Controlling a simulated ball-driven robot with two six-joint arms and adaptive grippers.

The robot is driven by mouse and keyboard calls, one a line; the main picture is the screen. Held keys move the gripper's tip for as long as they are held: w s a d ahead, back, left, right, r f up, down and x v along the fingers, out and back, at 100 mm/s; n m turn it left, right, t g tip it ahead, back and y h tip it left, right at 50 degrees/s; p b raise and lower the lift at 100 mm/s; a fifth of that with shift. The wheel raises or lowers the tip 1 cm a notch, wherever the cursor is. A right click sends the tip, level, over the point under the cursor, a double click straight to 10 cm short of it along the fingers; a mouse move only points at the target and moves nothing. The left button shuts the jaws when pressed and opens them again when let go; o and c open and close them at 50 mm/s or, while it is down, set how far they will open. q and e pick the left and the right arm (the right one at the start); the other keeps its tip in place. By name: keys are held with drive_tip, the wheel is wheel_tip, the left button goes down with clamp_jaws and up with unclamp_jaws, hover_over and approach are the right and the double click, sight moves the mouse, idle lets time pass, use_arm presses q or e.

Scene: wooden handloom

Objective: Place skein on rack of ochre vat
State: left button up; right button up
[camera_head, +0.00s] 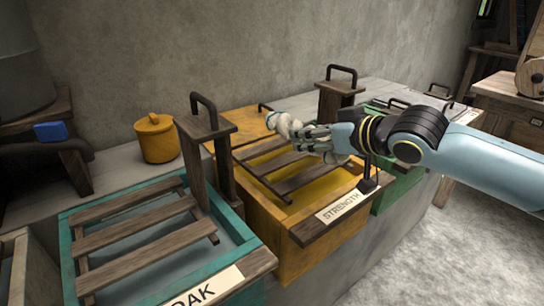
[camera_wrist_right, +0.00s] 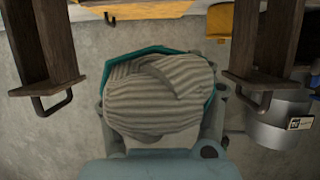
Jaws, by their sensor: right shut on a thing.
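The pale, ribbed skein (camera_head: 287,122) is in my right gripper (camera_head: 318,136), over the back part of the ochre vat (camera_head: 262,225). In the right wrist view the skein (camera_wrist_right: 160,90) fills the middle, with a teal band behind it, and mostly hides the fingers of the gripper (camera_wrist_right: 160,125). The jaws are shut on it. The vat's dark slatted rack (camera_head: 308,177) lies across its opening, below and in front of the gripper. I cannot tell whether the skein touches the rack. My left gripper is not in view.
A teal vat (camera_head: 250,215) with its own rack stands at left, and a green vat (camera_head: 395,190) at right. Wooden posts with black handles (camera_head: 207,135) (camera_head: 340,95) rise beside the ochre vat. An ochre lidded pot (camera_head: 156,140) stands by the wall.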

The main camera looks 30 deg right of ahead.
drive_tip(key=w+f+b, duration=0.1)
drive_tip(key=w+f, duration=0.2)
drive_tip(key=w+a+f+b, duration=0.1)
drive_tip(key=w+f+b, duration=0.1)
drive_tip(key=w+f, duration=0.1)
drive_tip(key=w+f+b, duration=0.1)
drive_tip(key=w+f, duration=0.2)
drive_tip(key=f, duration=0.1)
drive_tip(key=shift+a, duration=0.2)
drive_tip(key=o, duration=1.3)
drive_tip(key=shift+c, duration=0.2)
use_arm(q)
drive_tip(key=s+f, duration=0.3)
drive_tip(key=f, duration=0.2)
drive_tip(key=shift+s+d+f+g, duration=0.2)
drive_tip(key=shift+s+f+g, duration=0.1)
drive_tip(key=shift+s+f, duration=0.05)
use_arm(e)
drive_tip(key=shift+r, duration=0.1)
